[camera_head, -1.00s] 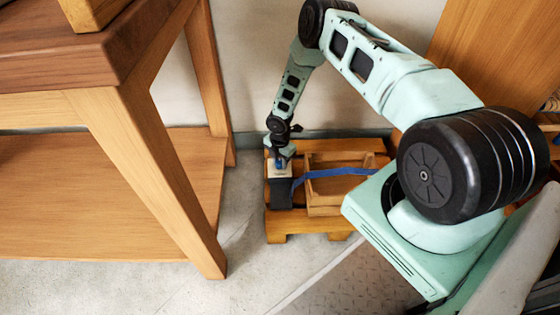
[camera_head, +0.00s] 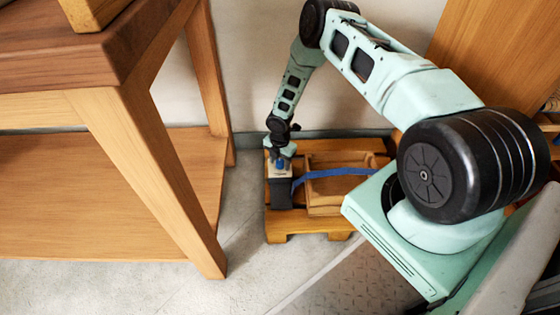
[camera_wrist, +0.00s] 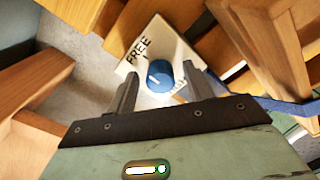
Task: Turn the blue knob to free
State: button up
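The blue knob (camera_wrist: 160,75) sits on a white plate (camera_wrist: 158,42) with the word FREE printed left of the knob in the wrist view. A white pointer mark shows on the knob's left side, toward the FREE side; I cannot tell if it lines up exactly with the small tick. Other lettering near the right finger is partly hidden. My gripper (camera_wrist: 163,88) is open, one finger on each side of the knob, with visible gaps. In the head view the knob (camera_head: 281,164) shows on top of a grey box, just under my gripper (camera_head: 283,153).
The box stands on a low wooden pallet (camera_head: 277,226) beside a wooden crate (camera_head: 325,205). A blue strap (camera_head: 335,173) runs from the box across the crate. A wooden table (camera_head: 150,170) stands to the left, with clear floor between. The wall is close behind.

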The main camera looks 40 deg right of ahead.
aim_at(280, 161)
notch_tip(280, 161, up, 17)
jog(key=p, duration=0.6)
jog(key=shift+r, duration=0.2)
jog(key=s+a+r+m, duration=0.3)
jog(key=a+r, duration=0.6)
jog(key=r, duration=0.2)
jog(key=s+a+r+m, duration=0.3)
jog(key=a+r, duration=0.6)
jog(key=r, duration=0.1)
jog(key=s+a+r+m, duration=0.3)
jog(key=s+r, duration=0.2)
jog(key=s, duration=0.3)
jog(key=s+a+r+m, duration=0.3)
jog(key=s+r, duration=0.1)
jog(key=s, duration=0.5)
jog(key=s+a+r+m, duration=0.3)
jog(key=s+r, duration=0.2)
jog(key=s, duration=0.3)
notch_tip(280, 161, up, 30)
jog(key=p, duration=3)
jog(key=shift+d+y, duration=0.2)
jog(key=shift+y, duration=0.1)
